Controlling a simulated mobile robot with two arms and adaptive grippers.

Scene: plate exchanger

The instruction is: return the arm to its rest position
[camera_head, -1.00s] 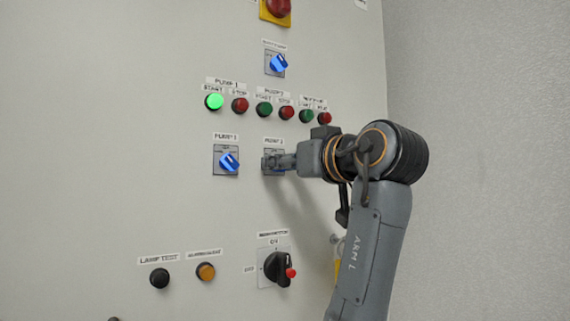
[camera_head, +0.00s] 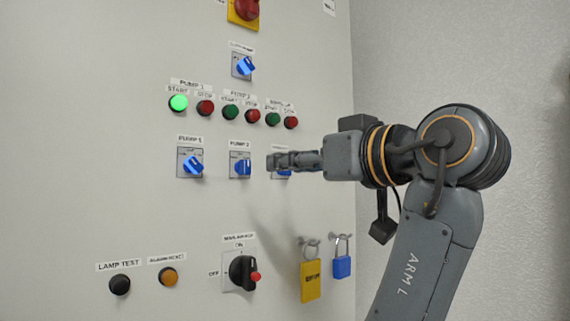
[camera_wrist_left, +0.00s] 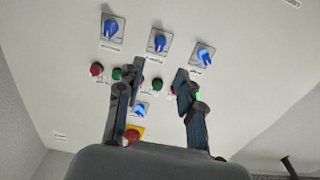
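My left arm, marked ARM L, comes in from the right side of the head view. Its left gripper (camera_head: 275,161) points left at the control panel (camera_head: 120,210) and overlaps the third blue selector (camera_head: 283,174) in that view. The wrist view shows the left gripper (camera_wrist_left: 160,76) open, its two fingers apart with nothing between them. The PUMP 2 selector (camera_head: 242,167) is clear of the fingers. The PUMP 1 selector (camera_head: 193,165) is tilted. The PUMP 1 start button (camera_head: 178,103) glows green. My right gripper is in neither view.
A black rotary switch (camera_head: 243,272) with a red tip sits low on the panel. An emergency stop (camera_head: 245,8) is at the top. The grey wall at right has free room.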

